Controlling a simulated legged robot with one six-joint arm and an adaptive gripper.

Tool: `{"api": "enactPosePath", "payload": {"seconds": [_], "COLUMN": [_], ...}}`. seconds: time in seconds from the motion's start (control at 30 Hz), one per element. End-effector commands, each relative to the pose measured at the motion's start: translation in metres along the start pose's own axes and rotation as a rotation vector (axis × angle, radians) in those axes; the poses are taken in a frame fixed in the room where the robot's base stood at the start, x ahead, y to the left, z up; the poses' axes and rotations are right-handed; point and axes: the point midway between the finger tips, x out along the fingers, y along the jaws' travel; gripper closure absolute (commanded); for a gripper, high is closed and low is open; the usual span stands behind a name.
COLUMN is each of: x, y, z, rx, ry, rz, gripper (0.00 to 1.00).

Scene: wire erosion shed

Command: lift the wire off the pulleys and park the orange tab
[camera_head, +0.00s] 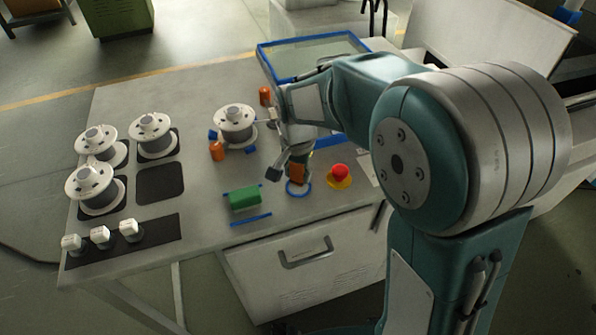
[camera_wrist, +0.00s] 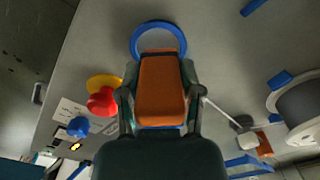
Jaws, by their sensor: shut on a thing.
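My gripper (camera_head: 290,168) is shut on the orange tab (camera_wrist: 160,88), which fills the space between its fingers in the wrist view. In the head view the orange tab (camera_head: 297,173) shows just above the blue ring (camera_head: 298,188) on the bench. The ring also shows beyond the tab in the wrist view (camera_wrist: 134,42); whether the tab touches the bench cannot be told. A thin pale strand, apparently the wire (camera_wrist: 218,111), runs from beside the right finger towards a small white piece (camera_wrist: 248,140). The pulleys cannot be made out clearly behind my arm.
A red button (camera_head: 340,171) on a yellow base is close right of my gripper. A green block (camera_head: 243,198) lies left. More spools (camera_head: 102,142) stand far left. A blue-rimmed tray (camera_head: 262,58) is behind.

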Motion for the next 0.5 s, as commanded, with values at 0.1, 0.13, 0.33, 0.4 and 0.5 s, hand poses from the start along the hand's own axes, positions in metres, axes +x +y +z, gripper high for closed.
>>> {"api": "enactPosePath", "payload": {"seconds": [0.1,0.13,0.33,0.4,0.5], "x": [0.001,0.001,0.006,0.008,0.01], "y": [0.0,0.0,0.001,0.001,0.001], "z": [0.0,0.0,0.0,0.0,0.0], "rx": [0.0,0.0,0.001,0.001,0.0], "ry": [0.0,0.0,0.0,0.0,-0.001], "rz": [0.0,0.0,0.0,0.0,0.0], "gripper": [1.0,1.0,1.0,1.0,1.0]}}
